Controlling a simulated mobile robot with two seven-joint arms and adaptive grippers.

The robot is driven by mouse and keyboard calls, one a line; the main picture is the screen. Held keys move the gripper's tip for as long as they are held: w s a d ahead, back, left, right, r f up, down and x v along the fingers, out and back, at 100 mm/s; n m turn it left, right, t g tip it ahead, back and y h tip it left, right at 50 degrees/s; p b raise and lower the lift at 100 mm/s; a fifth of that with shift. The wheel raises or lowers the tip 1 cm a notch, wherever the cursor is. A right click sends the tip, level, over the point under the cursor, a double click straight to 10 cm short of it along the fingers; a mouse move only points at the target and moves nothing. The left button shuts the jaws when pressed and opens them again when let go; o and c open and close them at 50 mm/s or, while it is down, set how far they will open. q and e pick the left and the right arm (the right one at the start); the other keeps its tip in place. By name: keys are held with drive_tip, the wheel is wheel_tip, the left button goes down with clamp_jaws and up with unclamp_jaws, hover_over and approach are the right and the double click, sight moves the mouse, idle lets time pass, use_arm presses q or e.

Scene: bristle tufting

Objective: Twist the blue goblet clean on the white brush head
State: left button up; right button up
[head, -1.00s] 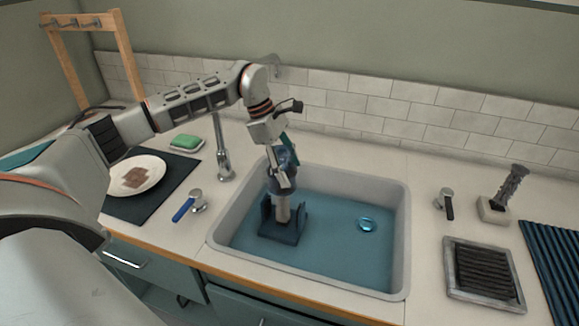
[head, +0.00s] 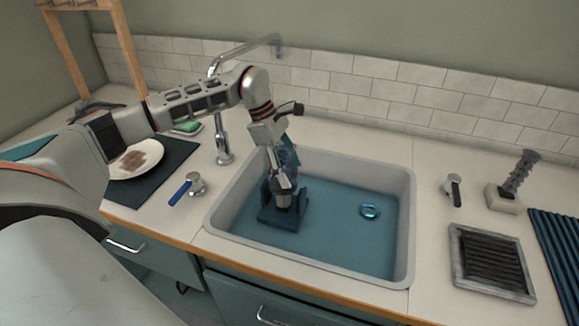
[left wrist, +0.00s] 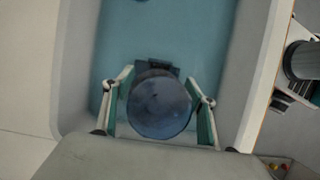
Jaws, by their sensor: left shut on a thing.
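My left gripper (head: 281,182) reaches down into the sink and is shut on the blue goblet (left wrist: 158,108). In the left wrist view the goblet shows as a round, dark blue, see-through disc between the two fingers. Below the gripper, the pale brush head (head: 284,203) stands upright in a dark blue base (head: 280,217) in the sink; only its lower part shows. The goblet appears to be over the brush head, but the gripper hides how far down it sits. My right gripper is not in view.
The sink (head: 406,235) holds blue water, with a shiny ring (head: 370,211) at the right. A tap (head: 222,140) stands behind its left rim. A plate (head: 152,150) on a dark mat is to the left; a framed grate (head: 492,262) is to the right.

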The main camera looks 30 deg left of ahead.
use_arm(q)
drive_tip(key=shift+r, duration=0.1)
drive_tip(key=o, duration=0.4)
drive_tip(key=shift+c, duration=0.8)
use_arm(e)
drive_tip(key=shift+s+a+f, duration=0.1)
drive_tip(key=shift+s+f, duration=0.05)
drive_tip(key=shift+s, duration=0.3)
use_arm(q)
drive_tip(key=shift+f, duration=0.55)
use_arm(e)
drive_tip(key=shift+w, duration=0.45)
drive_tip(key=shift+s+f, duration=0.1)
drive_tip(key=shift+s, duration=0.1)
